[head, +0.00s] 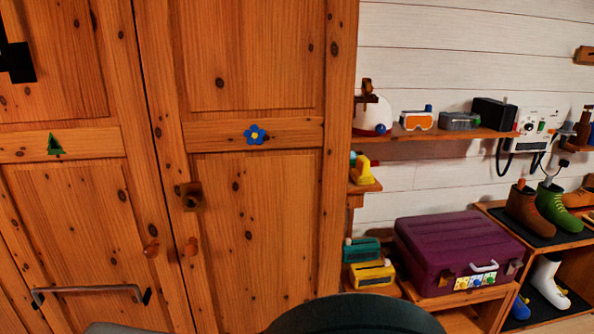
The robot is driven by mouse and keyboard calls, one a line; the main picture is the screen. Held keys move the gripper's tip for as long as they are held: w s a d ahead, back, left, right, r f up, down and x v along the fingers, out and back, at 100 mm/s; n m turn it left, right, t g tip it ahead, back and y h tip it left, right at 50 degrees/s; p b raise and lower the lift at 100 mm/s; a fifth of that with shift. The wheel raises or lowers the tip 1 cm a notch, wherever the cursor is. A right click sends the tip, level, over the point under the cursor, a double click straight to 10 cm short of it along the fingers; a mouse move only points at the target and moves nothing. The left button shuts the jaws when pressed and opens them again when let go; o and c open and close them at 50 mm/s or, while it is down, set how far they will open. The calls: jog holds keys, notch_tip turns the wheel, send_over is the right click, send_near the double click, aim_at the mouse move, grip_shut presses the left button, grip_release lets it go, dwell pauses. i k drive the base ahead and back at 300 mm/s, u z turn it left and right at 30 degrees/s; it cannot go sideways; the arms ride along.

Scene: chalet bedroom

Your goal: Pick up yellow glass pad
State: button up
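A small yellow box-like thing (372,273) with a dark strip on its front lies on a low wooden shelf, right of the wardrobe. It sits just below and in front of a similar teal thing (361,250). Another yellow thing (362,172), rounded and upright, stands on a small ledge higher up, partly cut off by the wardrobe edge. I cannot tell for certain which yellow one is the glass pad. My gripper is not in view.
A wooden wardrobe (253,180) fills the left. A purple case (455,247) stands right of the yellow box. An upper shelf (450,133) holds goggles and small devices. A shoe rack (500,212) with boots is at far right. A dark rounded shape covers the bottom middle.

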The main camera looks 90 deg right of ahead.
aim_at(361, 174)
jog(key=z, duration=5.25)
jog(key=i, duration=1.25)
jog(key=u, duration=2.65)
